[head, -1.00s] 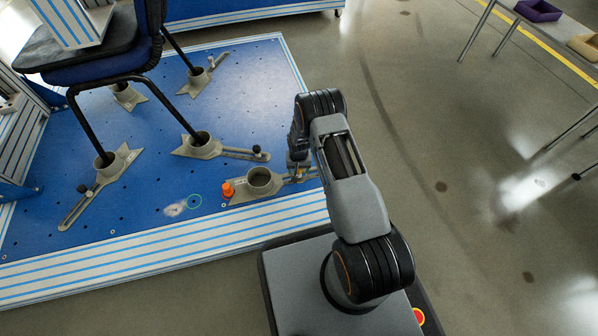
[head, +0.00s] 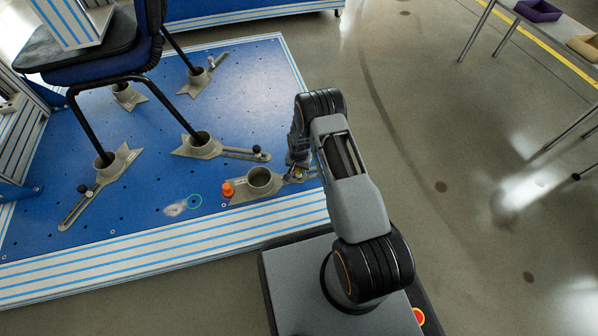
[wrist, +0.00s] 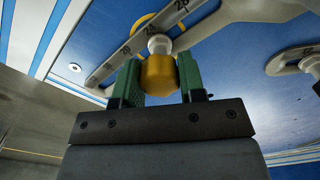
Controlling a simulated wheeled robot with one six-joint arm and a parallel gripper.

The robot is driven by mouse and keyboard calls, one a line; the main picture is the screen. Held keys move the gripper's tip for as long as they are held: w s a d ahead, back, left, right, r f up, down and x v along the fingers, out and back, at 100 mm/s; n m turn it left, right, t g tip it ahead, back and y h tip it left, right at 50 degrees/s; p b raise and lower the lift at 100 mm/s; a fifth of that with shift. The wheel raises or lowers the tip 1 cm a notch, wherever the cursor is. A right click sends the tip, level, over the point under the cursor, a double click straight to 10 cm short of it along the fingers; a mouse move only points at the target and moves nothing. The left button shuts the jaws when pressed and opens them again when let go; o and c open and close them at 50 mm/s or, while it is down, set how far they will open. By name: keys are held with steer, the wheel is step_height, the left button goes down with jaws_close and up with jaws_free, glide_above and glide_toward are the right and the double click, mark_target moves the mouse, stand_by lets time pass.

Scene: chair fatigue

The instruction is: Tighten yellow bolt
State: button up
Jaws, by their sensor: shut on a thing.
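The yellow bolt (wrist: 160,76) sits between the green fingers of my gripper (wrist: 160,84) in the wrist view. The fingers are shut on its sides. A pale round piece and a yellow ring show just beyond the bolt, at the slotted metal arm with numbers (wrist: 128,52). In the head view my gripper (head: 297,162) is down at the right end of the loose grey foot bracket (head: 258,190), which has an empty round cup. My arm hides part of that end. How far the bolt is screwed in cannot be told.
An orange knob (head: 228,189) stands at the bracket's left end. A chair (head: 95,65) stands in similar brackets to the left. The floor on the right is clear up to a table with boxes.

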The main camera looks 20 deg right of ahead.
steer(key=shift+m, duration=0.4)
steer(key=m, duration=0.4)
steer(key=o, duration=0.9)
steer(key=shift+r, duration=0.1)
step_height(320, 180, up, 14)
steer(key=p, duration=0.6)
steer(key=shift+f, duration=0.2)
steer(key=shift+r, duration=0.1)
